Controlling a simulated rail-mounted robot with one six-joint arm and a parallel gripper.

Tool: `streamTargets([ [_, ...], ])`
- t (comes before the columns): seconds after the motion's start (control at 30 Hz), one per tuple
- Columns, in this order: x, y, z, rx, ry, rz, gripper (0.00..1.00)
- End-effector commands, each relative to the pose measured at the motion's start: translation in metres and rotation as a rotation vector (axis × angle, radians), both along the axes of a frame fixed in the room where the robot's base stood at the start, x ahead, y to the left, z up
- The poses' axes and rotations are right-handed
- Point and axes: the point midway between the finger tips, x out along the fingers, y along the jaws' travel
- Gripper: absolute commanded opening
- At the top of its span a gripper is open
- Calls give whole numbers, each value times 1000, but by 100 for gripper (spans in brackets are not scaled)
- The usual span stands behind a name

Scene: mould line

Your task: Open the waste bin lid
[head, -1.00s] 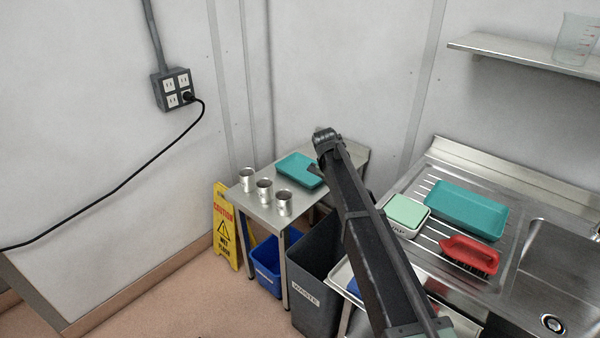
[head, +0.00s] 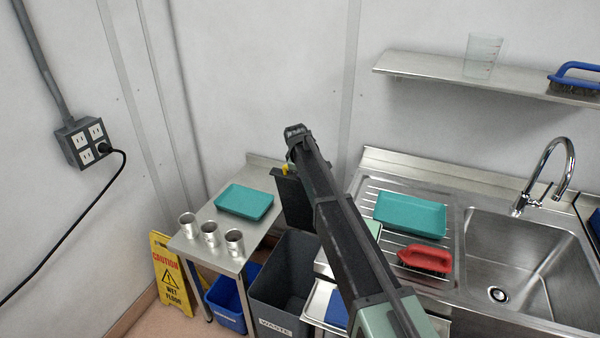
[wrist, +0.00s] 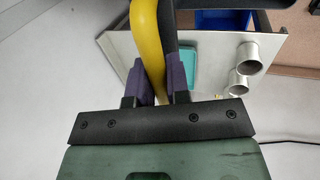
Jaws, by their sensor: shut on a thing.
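The grey waste bin (head: 279,318), with a white WASTE label, stands between the small steel table and the sink unit. Its dark interior shows from above. A dark lid panel (head: 292,203) stands steeply raised behind the bin opening, partly hidden by my arm. Its yellow handle (head: 286,167) shows at the panel's top edge, beside my gripper. In the wrist view the yellow handle (wrist: 145,35) runs between the purple fingers of my gripper (wrist: 162,82), which is shut on it. Whether the lid touches the wall behind is hidden.
A steel side table (head: 213,248) with several metal cups and a teal tray (head: 244,202) is left of the bin. A blue bin (head: 227,303) sits beneath it, with a yellow caution sign (head: 172,275) beside. The sink (head: 520,255) is at right.

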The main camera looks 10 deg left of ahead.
Motion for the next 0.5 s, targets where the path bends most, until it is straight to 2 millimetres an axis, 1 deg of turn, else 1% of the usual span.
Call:
streamTargets([
  [0.1,0,0,0,1,0,-1,0],
  [0.13,0,0,0,1,0,-1,21],
  [0.27,0,0,0,1,0,0,41],
  [0.5,-1,0,0,0,1,0,41],
])
